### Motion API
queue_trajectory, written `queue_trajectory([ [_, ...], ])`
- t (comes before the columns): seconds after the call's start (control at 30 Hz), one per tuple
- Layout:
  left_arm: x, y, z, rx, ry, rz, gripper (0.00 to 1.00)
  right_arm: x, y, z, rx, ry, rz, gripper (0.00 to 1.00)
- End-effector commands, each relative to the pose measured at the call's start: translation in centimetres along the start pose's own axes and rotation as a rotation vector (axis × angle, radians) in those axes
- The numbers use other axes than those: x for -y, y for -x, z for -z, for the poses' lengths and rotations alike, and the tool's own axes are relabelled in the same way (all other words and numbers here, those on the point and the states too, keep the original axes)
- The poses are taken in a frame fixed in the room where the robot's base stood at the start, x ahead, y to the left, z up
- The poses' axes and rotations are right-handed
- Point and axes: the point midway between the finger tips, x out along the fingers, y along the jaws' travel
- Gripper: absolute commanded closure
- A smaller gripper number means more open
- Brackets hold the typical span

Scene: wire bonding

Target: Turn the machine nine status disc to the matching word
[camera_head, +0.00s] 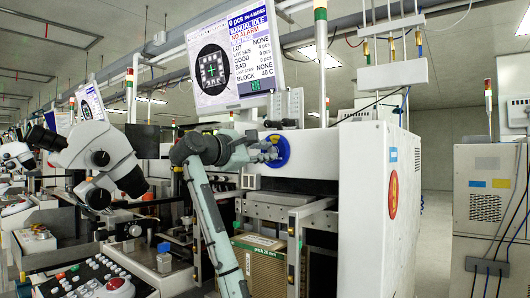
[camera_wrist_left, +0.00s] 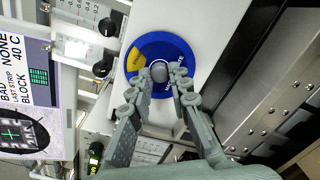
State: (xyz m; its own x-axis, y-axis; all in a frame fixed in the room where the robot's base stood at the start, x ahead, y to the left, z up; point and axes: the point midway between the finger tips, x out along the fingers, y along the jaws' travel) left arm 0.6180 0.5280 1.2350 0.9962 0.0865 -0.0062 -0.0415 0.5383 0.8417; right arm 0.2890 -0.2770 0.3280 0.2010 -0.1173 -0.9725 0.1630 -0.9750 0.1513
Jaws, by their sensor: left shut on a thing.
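The status disc (camera_wrist_left: 178,48) is a round blue plate with a yellow segment at its upper left in the left wrist view. White lettering runs below its grey centre knob (camera_wrist_left: 159,70), partly hidden by the fingers. In the head view the disc (camera_head: 284,147) is on the machine's white upper front. My left gripper (camera_wrist_left: 160,77) is shut on the knob, one fingertip on each side; it also shows in the head view (camera_head: 269,151). The monitor (camera_head: 232,55) above reads "MANUAL IDLE" and "NO ALARM". My right gripper is not in view.
A grey microscope (camera_head: 95,155) stands at the left, above a control panel (camera_head: 85,280) with buttons. A cardboard box (camera_head: 258,268) sits below the disc inside the machine. A white machine housing (camera_head: 362,210) bounds the right side.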

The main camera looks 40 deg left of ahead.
Motion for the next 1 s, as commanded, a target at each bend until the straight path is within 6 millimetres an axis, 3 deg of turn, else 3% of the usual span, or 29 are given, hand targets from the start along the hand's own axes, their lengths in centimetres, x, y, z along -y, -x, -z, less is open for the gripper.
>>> queue_trajectory([
  [0.4, 0.21, -0.06, -0.04, 0.004, 0.19, 0.002, 1.0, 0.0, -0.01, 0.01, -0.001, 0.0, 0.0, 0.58],
  [0.97, 0.18, -0.03, 0.04, 0.003, 0.216, 0.001, 1.0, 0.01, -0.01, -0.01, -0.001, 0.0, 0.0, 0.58],
  [1.0, 0.18, -0.03, 0.04, 0.003, 0.216, 0.001, 0.78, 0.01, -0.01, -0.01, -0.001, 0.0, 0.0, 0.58],
])
